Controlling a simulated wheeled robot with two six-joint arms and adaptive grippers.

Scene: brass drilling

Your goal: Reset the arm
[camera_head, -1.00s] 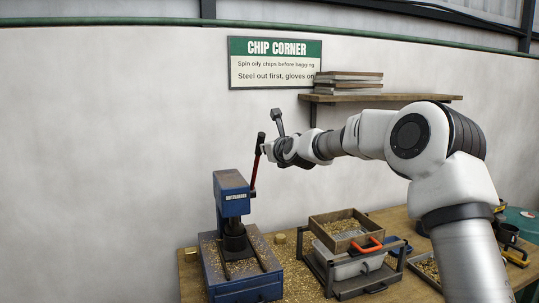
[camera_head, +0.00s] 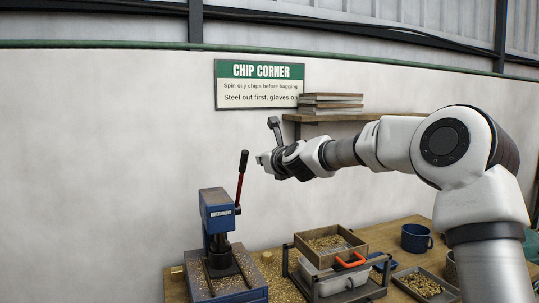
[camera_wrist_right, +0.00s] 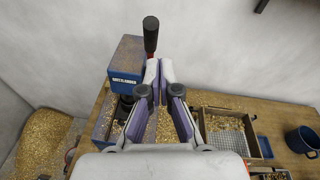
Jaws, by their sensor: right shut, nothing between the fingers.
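My right arm reaches in from the right in the head view. Its gripper (camera_head: 262,160) is in the air just right of the red lever with a black knob (camera_head: 242,172), apart from it in that view. In the right wrist view the gripper (camera_wrist_right: 160,66) has its fingertips together with nothing between them. The blue press (camera_head: 218,215) stands upright on the bench below and left of the gripper; it also shows in the right wrist view (camera_wrist_right: 127,66). My left gripper is in neither view.
A wooden sieve tray of brass chips (camera_head: 326,244) sits on a rack with an orange handle (camera_head: 350,261). A blue mug (camera_head: 416,238) and a chip tray (camera_head: 424,284) stand to the right. A wall shelf (camera_head: 340,117) holds stacked trays. The air left of the press is clear.

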